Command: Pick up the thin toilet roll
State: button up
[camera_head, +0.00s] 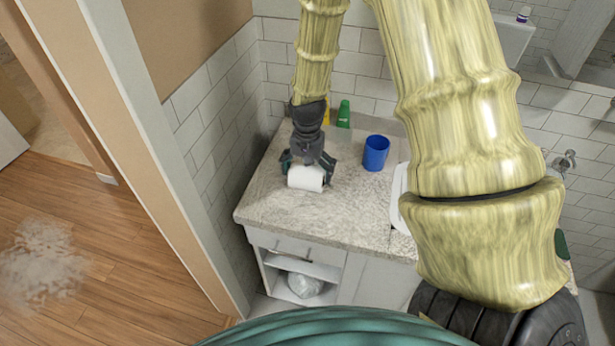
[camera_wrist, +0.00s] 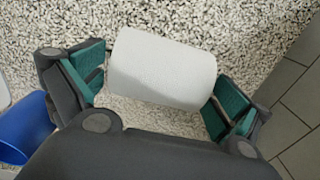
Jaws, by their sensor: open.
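A white toilet roll (camera_head: 306,178) lies on its side on the speckled stone counter (camera_head: 270,205), near its left part. In the wrist view the roll (camera_wrist: 162,68) lies between the two green-padded fingers of my gripper (camera_wrist: 160,92). My gripper (camera_head: 308,170) is low over the counter, pointing down, with one finger beside each end of the roll. The fingers are open. A small gap shows between the roll and the fingers, clearest on the left.
A blue cup (camera_head: 376,152) stands on the counter to the right of my gripper and shows at the left in the wrist view (camera_wrist: 24,130). A green bottle (camera_head: 344,113) and a yellow item (camera_head: 326,112) stand behind. A sink (camera_head: 399,190) is at the right. Tiled walls bound the counter.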

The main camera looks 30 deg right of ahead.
aim_at(307, 169)
jog(key=c, duration=1.6)
jog(key=shift+r, duration=0.15)
jog(key=shift+c, duration=0.2)
jog(key=shift+r+b, duration=0.7)
jog(key=shift+r, duration=0.9)
jog(key=s+a+r+b, duration=0.1)
jog(key=s+a+b, duration=0.3)
jog(key=s, duration=1)
jog(key=a, duration=0.3)
jog(key=shift+s+r, duration=0.2)
jog(key=shift+r, duration=0.1)
jog(key=shift+s, duration=0.1)
